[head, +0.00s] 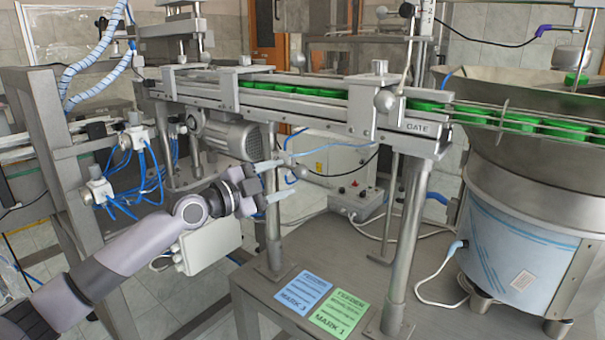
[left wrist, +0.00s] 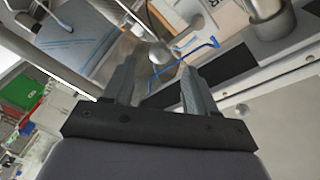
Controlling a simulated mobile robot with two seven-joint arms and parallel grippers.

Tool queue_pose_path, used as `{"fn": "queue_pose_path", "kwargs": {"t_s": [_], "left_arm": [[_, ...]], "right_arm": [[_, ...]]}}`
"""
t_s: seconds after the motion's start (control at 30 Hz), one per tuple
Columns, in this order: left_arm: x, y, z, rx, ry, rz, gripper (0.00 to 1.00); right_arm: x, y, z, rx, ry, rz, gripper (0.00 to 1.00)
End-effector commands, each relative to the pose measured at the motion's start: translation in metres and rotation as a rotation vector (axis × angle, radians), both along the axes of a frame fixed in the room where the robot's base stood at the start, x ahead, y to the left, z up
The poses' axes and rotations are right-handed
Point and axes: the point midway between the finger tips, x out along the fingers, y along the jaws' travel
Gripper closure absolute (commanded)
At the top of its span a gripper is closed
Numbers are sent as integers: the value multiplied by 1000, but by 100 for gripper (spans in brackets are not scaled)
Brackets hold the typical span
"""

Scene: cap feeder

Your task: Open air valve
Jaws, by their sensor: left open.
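My left gripper (head: 283,179) is open and empty, below the conveyor and near its front leg. Its open fingers (left wrist: 158,84) also show in the left wrist view. A small blue lever or bent tube (head: 291,178) lies just beyond the fingertips, beside a round grey knob (head: 301,170). A blue piece (left wrist: 200,48) and a grey ball (left wrist: 160,52) show ahead of the fingers in the left wrist view. I cannot tell for sure which part is the air valve. My right gripper is not in view.
A conveyor rail (head: 270,102) with green caps runs above the gripper. A steel feeder bowl (head: 520,215) stands at the right. White fittings with blue tubes (head: 100,190) are at the left. Blue and green cards (head: 304,292) lie on the table.

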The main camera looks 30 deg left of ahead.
Motion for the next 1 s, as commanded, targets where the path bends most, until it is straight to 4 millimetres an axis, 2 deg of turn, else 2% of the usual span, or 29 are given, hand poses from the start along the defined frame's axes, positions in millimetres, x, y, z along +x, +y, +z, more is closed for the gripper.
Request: {"fn": "queue_pose_path", "kwargs": {"t_s": [0.17, 0.6, 1.0], "left_arm": [[12, -2, 3, -2, -4, 1, 43], [59, -16, 2, -3, -1, 0, 43], [68, -20, 0, 2, 1, -2, 43]], "right_arm": [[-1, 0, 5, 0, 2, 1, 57], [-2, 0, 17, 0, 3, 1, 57], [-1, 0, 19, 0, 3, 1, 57]]}}
